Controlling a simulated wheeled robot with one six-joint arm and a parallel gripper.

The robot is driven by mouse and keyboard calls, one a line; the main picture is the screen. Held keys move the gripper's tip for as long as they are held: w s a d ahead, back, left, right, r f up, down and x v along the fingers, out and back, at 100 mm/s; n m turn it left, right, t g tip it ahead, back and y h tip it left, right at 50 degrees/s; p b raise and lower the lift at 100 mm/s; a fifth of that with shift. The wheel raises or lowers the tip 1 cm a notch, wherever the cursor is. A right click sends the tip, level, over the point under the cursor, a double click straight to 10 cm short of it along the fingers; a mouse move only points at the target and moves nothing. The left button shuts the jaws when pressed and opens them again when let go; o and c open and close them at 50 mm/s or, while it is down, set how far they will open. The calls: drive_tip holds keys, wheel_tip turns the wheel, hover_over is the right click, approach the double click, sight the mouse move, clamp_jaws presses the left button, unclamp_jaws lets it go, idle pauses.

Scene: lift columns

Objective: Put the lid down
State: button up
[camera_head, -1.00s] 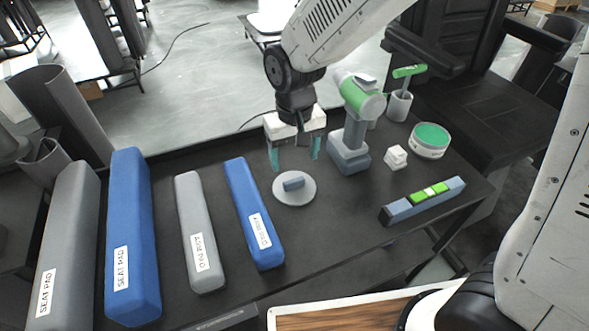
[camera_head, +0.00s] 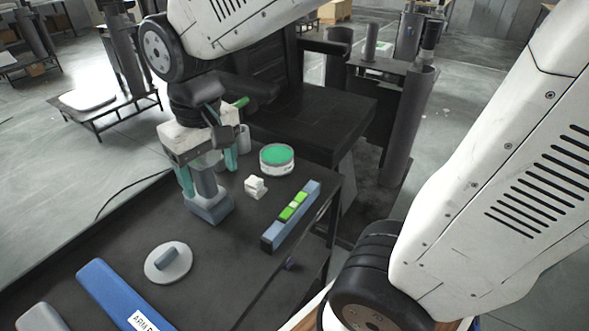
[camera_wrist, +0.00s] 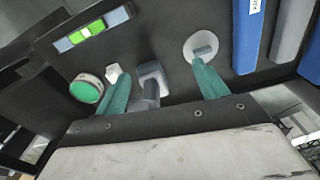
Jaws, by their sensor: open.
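The lid (camera_head: 181,264) is a round light-grey disc with a blue-grey bar handle. It lies flat on the dark table (camera_head: 216,285). It also shows in the wrist view (camera_wrist: 191,44), beyond one fingertip. My gripper (camera_head: 209,177) is open, its teal fingers apart and nothing held between them. In the wrist view the tool (camera_wrist: 149,82) lies between the fingers.
A white tub with a green top (camera_head: 277,158), a small white block (camera_head: 255,187) and a blue-grey level (camera_head: 291,217) are right of the tool. A blue arm pad (camera_head: 112,292) lies left of the lid. Bare table surrounds the lid.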

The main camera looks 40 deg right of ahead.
drive_tip(key=s+d+r+m, duration=0.1)
drive_tip(key=s+d+r, duration=0.1)
drive_tip(key=s+d, duration=0.6)
drive_tip(key=s, duration=0.4)
drive_tip(key=shift+s+d+r+m+t, duration=0.25)
drive_tip(key=shift+r+m+t, duration=0.05)
drive_tip(key=shift+m, duration=0.1)
